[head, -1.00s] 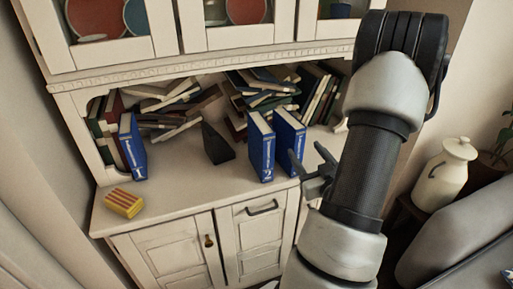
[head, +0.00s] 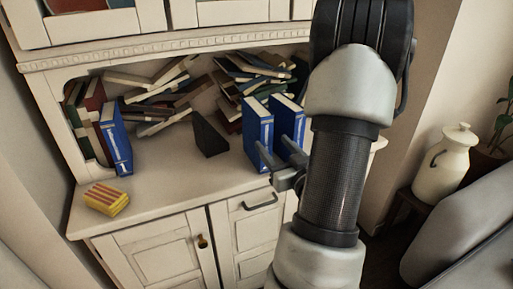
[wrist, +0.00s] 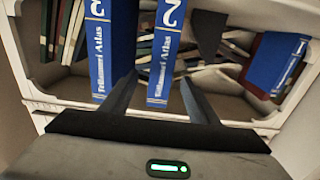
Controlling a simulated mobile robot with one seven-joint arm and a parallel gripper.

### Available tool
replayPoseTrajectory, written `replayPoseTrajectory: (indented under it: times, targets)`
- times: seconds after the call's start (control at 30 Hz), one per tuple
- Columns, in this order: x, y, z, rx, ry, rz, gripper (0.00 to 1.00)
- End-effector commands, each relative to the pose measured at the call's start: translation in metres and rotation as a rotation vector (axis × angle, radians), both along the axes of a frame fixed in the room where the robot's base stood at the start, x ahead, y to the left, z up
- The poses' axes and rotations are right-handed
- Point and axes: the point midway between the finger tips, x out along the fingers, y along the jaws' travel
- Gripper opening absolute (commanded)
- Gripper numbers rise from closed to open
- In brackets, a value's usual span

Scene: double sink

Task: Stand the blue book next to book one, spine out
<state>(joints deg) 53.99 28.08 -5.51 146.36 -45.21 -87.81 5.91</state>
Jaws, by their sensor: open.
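Three blue books stand upright on the white cabinet's counter. Book one (head: 116,139) is at the left, against other books; it also shows at the right of the wrist view (wrist: 277,65). The blue book marked 2 (head: 257,128) stands further right, spine facing out, and shows in the wrist view (wrist: 166,50). Another blue book (head: 288,117) stands just right of it and shows in the wrist view (wrist: 110,40). My gripper (head: 278,150) is open. In the wrist view its fingers (wrist: 158,82) appear on either side of book 2's spine; whether they touch it is unclear.
A dark wedge-shaped bookend (head: 209,136) stands between book one and book 2. A yellow striped box (head: 106,198) lies at the counter's front left. Jumbled books (head: 150,100) fill the back. Counter just right of book one is clear.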

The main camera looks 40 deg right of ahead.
Motion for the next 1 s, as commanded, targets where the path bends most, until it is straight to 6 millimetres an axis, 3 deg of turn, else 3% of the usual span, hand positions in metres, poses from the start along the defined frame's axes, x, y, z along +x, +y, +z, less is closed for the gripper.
replayPoseTrajectory:
  times: [0.1,0.3,0.53,0.8,1.0]
  targets:
    - [0.029,-0.005,-0.002,-0.005,-0.005,0.006,0.55]
    - [0.061,-0.014,0.000,-0.001,-0.002,0.004,0.55]
    - [0.077,-0.017,-0.001,-0.001,-0.002,0.004,0.55]
    - [0.114,-0.025,-0.003,-0.002,-0.001,0.004,0.55]
    - [0.120,-0.027,-0.002,-0.002,0.000,0.001,0.55]
